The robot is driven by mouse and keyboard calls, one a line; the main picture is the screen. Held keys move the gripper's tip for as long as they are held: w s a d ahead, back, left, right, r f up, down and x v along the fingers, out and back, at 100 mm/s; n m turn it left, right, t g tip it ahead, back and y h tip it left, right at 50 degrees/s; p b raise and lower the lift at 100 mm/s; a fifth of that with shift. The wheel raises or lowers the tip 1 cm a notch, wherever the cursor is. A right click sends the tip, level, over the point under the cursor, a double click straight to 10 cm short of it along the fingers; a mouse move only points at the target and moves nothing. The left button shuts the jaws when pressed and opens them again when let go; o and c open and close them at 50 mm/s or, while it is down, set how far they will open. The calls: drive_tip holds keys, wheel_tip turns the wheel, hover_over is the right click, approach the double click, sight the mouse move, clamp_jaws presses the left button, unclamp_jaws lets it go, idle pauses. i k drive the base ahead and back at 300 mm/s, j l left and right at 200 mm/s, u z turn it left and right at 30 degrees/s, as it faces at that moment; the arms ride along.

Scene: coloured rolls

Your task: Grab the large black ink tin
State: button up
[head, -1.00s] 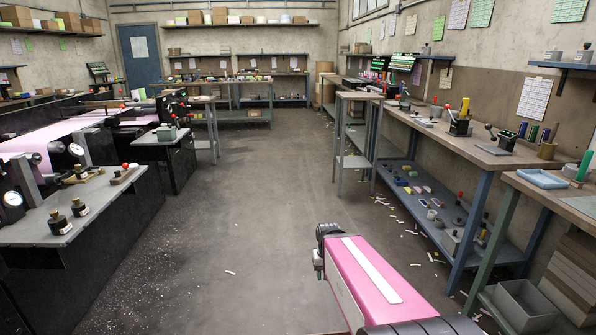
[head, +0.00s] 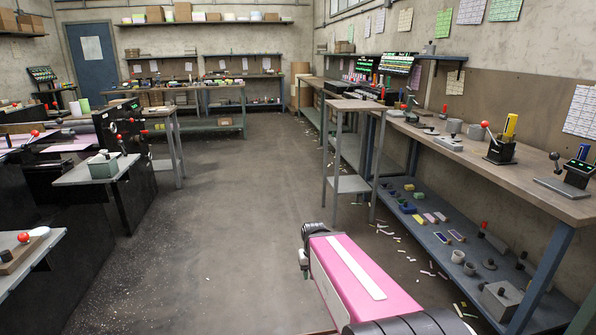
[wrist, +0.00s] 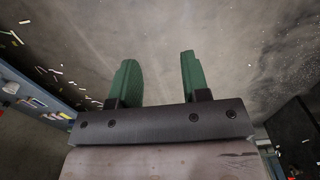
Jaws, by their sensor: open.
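I cannot make out a large black ink tin in either current view. My gripper (wrist: 158,62) shows in the wrist view with two green fingers spread apart and nothing between them. Bare floor lies beyond the fingertips. In the head view my pink arm reaches in from the bottom, and its fingers cannot be made out there.
A long workbench (head: 540,200) with small tools and a cluttered lower shelf runs along the right. A narrow stand (head: 347,184) is at its far end. Dark machines and a grey table corner (head: 42,258) are at left. The middle floor (head: 230,215) is clear apart from paper scraps.

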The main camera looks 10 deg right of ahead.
sight(453, 125)
drive_tip(key=i+j+z, duration=0.1)
drive_tip(key=i+z, duration=0.3)
drive_tip(key=i+j+z, duration=0.25)
drive_tip(key=i+z, duration=0.2)
drive_tip(key=i+j+z, duration=0.65)
drive_tip(key=j+z, duration=0.2)
